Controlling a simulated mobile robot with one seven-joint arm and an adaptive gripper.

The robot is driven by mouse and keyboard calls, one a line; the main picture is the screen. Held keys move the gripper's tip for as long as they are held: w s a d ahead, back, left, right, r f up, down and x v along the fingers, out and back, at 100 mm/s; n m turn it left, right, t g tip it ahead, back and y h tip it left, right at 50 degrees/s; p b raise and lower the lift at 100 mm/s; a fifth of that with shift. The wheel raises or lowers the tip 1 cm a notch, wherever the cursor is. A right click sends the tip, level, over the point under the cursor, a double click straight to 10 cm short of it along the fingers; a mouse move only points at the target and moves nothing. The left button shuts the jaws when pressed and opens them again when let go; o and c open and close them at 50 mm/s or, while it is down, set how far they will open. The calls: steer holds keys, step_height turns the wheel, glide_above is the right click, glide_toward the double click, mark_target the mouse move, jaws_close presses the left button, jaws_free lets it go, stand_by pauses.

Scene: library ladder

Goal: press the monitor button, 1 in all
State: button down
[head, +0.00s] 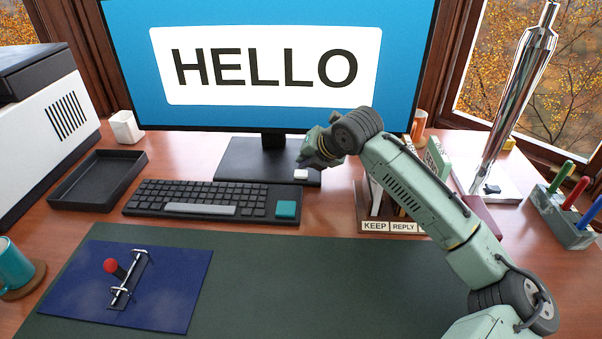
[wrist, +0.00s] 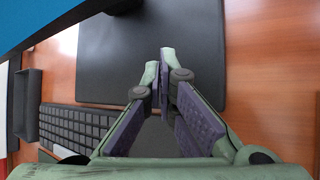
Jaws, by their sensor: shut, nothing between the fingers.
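The monitor (head: 270,115) stands at the back of the desk, its blue screen lit with the word HELLO. Its dark flat base (head: 245,160) lies on the wood, and it also fills the middle of the wrist view (wrist: 110,60). My gripper (head: 305,158) is shut and empty, just above and behind the white block in the head view. In the wrist view the fingertips (wrist: 163,62) are over the base. The white block is not visible there. Whether the fingers touch anything cannot be told.
The keyboard (head: 200,198) lies left of the gripper. A KEEP/REPLY letter holder (head: 375,226) stands to the right under my arm. A silver pen (head: 520,85) stands farther right. The green mat's middle is clear.

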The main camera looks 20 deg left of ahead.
mark_target(304, 172)
steer(key=shift+f, duration=0.35)
steer(key=shift+f+b, duration=0.4)
steer(key=shift+f, duration=0.05)
stand_by(0.5)
steer(key=shift+r, duration=0.1)
steer(key=shift+r+p, duration=0.65)
steer(key=shift+r, duration=0.15)
steer(key=shift+r+p, duration=1.75)
steer(key=shift+r, duration=0.75)
